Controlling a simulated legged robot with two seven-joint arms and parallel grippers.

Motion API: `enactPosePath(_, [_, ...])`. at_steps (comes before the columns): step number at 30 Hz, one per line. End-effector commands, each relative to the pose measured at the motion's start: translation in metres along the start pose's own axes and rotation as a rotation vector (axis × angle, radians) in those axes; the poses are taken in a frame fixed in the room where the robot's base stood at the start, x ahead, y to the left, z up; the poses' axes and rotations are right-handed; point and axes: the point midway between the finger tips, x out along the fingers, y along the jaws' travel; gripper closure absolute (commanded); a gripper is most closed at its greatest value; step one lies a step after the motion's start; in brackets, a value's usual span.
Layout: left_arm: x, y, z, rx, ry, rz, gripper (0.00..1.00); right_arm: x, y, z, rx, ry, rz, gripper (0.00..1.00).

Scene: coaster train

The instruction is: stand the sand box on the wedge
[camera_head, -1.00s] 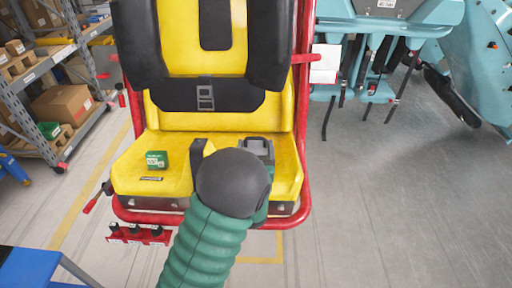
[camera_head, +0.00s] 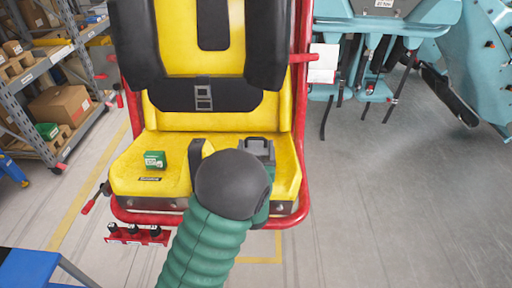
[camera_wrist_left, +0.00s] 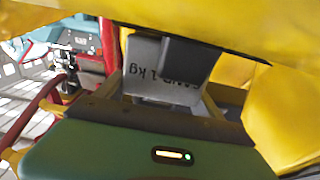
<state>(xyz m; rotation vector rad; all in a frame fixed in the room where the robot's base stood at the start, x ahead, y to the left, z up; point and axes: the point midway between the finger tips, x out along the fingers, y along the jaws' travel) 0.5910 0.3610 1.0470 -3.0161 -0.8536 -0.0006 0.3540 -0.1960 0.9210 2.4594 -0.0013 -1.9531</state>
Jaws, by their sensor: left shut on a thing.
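The sand box (camera_wrist_left: 145,72) is pale grey with upside-down "SAND 1 kg" lettering in the left wrist view. My left gripper (camera_wrist_left: 165,98) is shut on it, a finger at each side. A dark block (camera_wrist_left: 190,62) covers part of the box there. In the head view my left gripper (camera_head: 264,170) is over the right part of the yellow seat, mostly hidden by my wrist. A grey shape (camera_head: 257,147) shows at its far end, too small to name surely. I cannot pick out the wedge with certainty. My right gripper is out of view.
A green box (camera_head: 155,160) stands on the left of the yellow seat (camera_head: 135,178). A red frame (camera_head: 305,100) borders the seat.

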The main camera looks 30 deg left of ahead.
Motion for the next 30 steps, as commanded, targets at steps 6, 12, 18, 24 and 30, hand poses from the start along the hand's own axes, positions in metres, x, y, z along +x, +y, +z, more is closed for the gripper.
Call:
enactPosePath(6, [0.0007,0.0,-0.0023,-0.002,0.007,0.0,0.96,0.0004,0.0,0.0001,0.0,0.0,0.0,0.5])
enactPosePath(12, [0.0007,0.0001,0.0004,-0.002,0.007,0.0,0.96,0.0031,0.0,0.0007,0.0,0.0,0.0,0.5])
enactPosePath(18, [0.0007,0.0,0.0029,-0.002,0.007,0.0,0.96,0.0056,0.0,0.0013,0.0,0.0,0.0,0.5])
enactPosePath(24, [0.0007,0.0001,0.0054,-0.002,0.007,0.0,0.96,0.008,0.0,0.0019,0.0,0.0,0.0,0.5])
enactPosePath(30, [0.0007,0.0002,0.0059,-0.001,0.004,0.0,0.0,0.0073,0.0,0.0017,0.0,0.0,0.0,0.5])
